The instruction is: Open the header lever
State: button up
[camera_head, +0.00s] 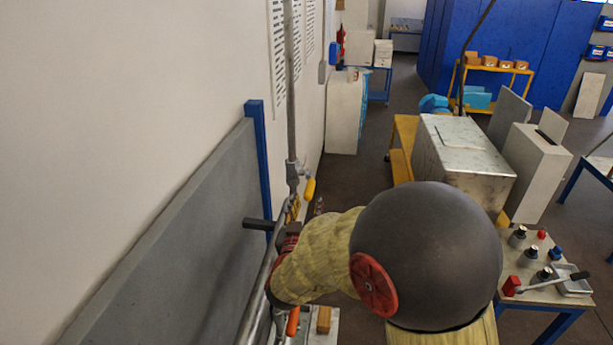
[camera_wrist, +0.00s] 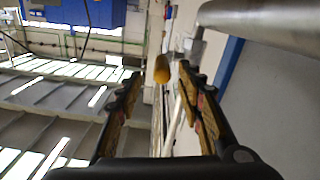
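A yellow lever handle (camera_head: 309,189) sits by a grey valve on the vertical pipe (camera_head: 291,90) along the left wall. In the wrist view a yellow handle (camera_wrist: 162,68), apparently the same one, shows end-on beyond and between my fingertips. My gripper (camera_wrist: 159,76) is open, with one finger on each side of the view and nothing held. In the head view my gripper (camera_head: 292,212) is just below the yellow handle, partly hidden by my arm. Whether a finger touches the handle cannot be told.
A grey panel (camera_head: 170,235) with a blue post (camera_head: 258,140) stands along the left wall. A black bar (camera_head: 258,224) sticks out near my gripper. An orange handle (camera_head: 293,321) is lower down. A metal box (camera_head: 460,150) and a bench with a lever (camera_head: 545,284) stand right.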

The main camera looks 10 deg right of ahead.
aim_at(311, 186)
jog(key=shift+p+x, duration=1)
jog(key=shift+x, duration=3.35)
jog(key=shift+a, duration=0.15)
jog(key=shift+c, duration=0.7)
jog(key=c, duration=0.7)
grip_shut()
